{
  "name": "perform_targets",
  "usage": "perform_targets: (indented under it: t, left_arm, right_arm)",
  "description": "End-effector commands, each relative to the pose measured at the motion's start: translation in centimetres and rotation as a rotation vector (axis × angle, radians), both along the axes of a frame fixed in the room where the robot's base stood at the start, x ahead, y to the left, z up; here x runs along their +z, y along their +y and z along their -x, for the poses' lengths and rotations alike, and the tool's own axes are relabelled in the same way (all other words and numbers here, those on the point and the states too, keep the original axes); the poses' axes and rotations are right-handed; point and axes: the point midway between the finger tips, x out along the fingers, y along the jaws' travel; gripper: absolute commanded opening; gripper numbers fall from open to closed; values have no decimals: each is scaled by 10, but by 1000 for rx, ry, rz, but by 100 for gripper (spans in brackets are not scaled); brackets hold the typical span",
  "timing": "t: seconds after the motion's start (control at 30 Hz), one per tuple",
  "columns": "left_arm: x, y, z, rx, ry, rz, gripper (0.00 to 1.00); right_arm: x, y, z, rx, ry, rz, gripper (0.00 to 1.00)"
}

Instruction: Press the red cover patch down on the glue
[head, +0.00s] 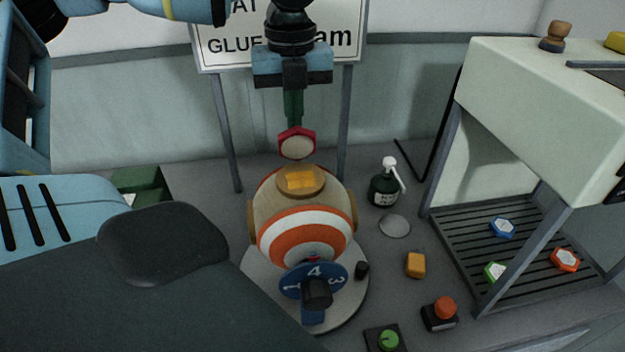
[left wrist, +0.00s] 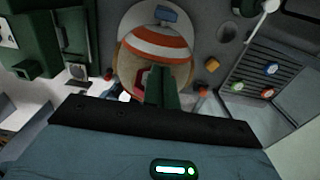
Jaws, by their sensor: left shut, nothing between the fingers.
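The ball (head: 305,222), with orange and white bands, sits on a round base. A tan disc on its top bears a yellow-orange patch of glue (head: 299,180). The red cover patch (head: 296,144), hexagonal with a cream face, shows just above the ball at the tips of my left gripper (head: 293,122). The gripper points down with its green fingers shut. I cannot tell how the patch meets the fingertips. In the left wrist view the fingers (left wrist: 160,88) reach over the ball (left wrist: 155,42), with some red beside them. My right gripper is not in view.
A numbered blue dial (head: 313,282) is at the ball's front. A dark pump bottle (head: 384,187), an orange block (head: 416,265), a red button (head: 444,309) and a green button (head: 388,341) stand to the right. A slatted rack (head: 470,240) holds several hexagonal pieces. A sign (head: 225,45) stands behind.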

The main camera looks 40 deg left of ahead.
Motion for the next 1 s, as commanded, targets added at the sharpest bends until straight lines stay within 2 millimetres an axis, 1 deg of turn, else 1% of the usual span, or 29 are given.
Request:
perform_targets:
  t: [0.27, 0.6, 0.83, 1.0]
  left_arm:
    - [-2, 0, 0, 0, 0, 0, 0]
    - [-12, 0, 0, 1, 2, 1, 0]
    - [-12, 0, 0, 0, 0, 0, 0]
    - [-10, -4, 3, -2, -1, -1, 0]
  right_arm:
    - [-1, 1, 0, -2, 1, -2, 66]
    - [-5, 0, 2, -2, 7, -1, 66]
    - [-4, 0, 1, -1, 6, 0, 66]
    - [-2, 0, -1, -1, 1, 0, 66]
